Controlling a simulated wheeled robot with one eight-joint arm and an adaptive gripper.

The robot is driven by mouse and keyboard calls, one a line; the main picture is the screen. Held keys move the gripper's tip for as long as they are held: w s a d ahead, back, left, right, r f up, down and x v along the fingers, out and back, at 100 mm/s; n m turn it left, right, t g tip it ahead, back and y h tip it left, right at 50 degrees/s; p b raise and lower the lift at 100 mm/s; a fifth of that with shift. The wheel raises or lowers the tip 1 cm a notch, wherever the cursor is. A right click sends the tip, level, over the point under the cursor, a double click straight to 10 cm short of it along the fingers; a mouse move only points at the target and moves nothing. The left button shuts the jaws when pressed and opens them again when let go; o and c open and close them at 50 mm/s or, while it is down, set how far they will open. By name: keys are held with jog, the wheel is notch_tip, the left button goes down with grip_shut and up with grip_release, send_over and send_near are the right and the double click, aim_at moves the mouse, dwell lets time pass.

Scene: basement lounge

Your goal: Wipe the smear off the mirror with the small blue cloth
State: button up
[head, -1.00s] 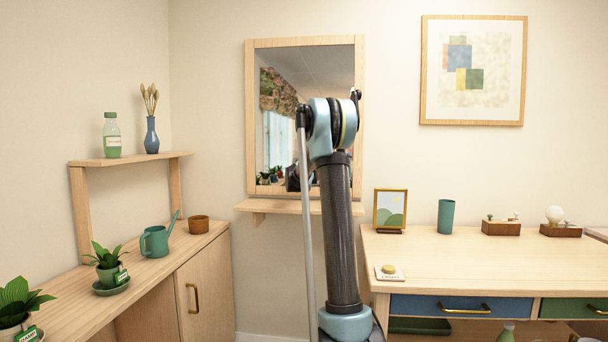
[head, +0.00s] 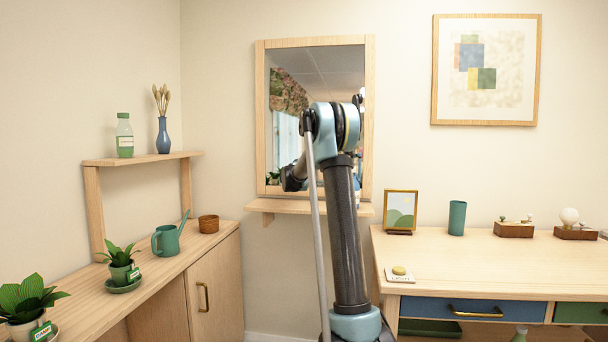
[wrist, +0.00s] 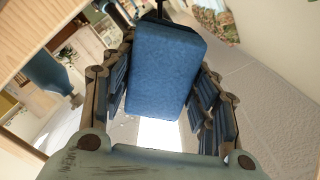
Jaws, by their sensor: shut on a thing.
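The mirror (head: 325,75) hangs on the back wall in a pale wood frame, reflecting a flowered curtain, a window and ceiling. I cannot make out a smear; my arm covers part of the glass. The blue cloth (wrist: 165,60) looks like a thick, rounded pad in the wrist view. My gripper (wrist: 163,92) is shut on it, with jointed fingers along both sides. In the head view my gripper and the cloth cannot be made out clearly behind my arm. I cannot tell whether the cloth touches the glass.
A narrow shelf (head: 262,206) juts out under the mirror. To the right, a desk (head: 480,268) holds a small framed picture (head: 401,210) and a green cup (head: 457,218). To the left, a cabinet (head: 215,285) carries a watering can (head: 167,240), a brown pot (head: 208,224) and plants.

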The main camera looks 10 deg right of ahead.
jog(key=shift+w+r, duration=0.15)
jog(key=shift+r, duration=1.25)
jog(key=shift+c, duration=0.4)
jog(key=shift+s+d, duration=0.35)
jog(key=shift+d, duration=0.5)
jog(key=shift+s+d, duration=0.35)
jog(key=shift+d, duration=0.5)
jog(key=shift+w+a, duration=0.35)
jog(key=shift+a, duration=0.55)
jog(key=shift+w+a, duration=0.35)
jog(key=shift+a, duration=0.5)
jog(key=shift+s, duration=0.1)
jog(key=shift+v, duration=2.9)
